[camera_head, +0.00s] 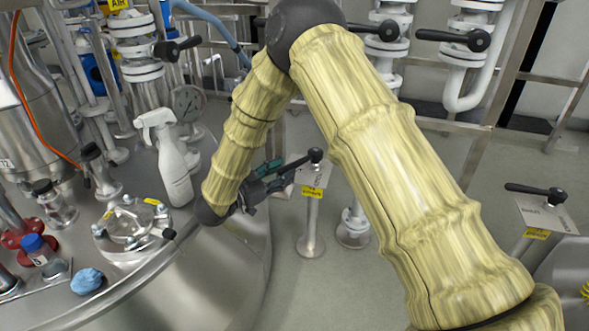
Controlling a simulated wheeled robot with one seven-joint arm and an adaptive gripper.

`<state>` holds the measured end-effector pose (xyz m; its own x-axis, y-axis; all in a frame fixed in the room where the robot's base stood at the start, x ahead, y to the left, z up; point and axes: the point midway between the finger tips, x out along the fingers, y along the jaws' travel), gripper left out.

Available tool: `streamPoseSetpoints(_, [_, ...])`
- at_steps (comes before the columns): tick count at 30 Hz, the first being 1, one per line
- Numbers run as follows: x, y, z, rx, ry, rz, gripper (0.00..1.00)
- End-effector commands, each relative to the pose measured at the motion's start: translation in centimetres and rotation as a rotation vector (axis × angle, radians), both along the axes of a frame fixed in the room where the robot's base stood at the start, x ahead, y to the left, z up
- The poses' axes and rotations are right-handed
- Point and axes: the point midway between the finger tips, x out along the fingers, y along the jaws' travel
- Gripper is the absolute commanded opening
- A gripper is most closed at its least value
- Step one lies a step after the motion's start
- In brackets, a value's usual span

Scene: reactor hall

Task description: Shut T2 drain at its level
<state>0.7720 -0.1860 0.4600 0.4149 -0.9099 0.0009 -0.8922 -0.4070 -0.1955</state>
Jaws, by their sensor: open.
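My gripper (284,172) is in the middle of the view, at the end of my arm in its yellowish cover. It is open, with its dark green-edged fingers pointing right. It is close to a black lever with a round knob (315,156) on a short post with a plate and a yellow tag (311,191). Part of the lever is hidden by the fingers, and I cannot tell whether they touch it. A second black lever (535,192) sits on a tagged plate at the right. The tags are too small to read. A steel vessel marked T2 (5,163) is at the left edge.
A steel vessel top (130,280) at the left carries a spray bottle (172,160), a round sight port (130,228), a blue crumpled cloth (87,281) and fittings. Pipes with more black levers (455,38) stand behind. Bare floor shows behind my arm.

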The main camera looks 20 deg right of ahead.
Motion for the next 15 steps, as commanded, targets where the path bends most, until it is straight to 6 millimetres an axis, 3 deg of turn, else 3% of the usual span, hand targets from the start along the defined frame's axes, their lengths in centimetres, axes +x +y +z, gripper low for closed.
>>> streamPoseSetpoints(9, [1.8, -4.0, -0.4, 0.001, -0.001, -0.001, 0.41])
streamPoseSetpoints(15, [2.2, -5.0, -0.1, 0.001, 0.000, -0.001, 0.41])
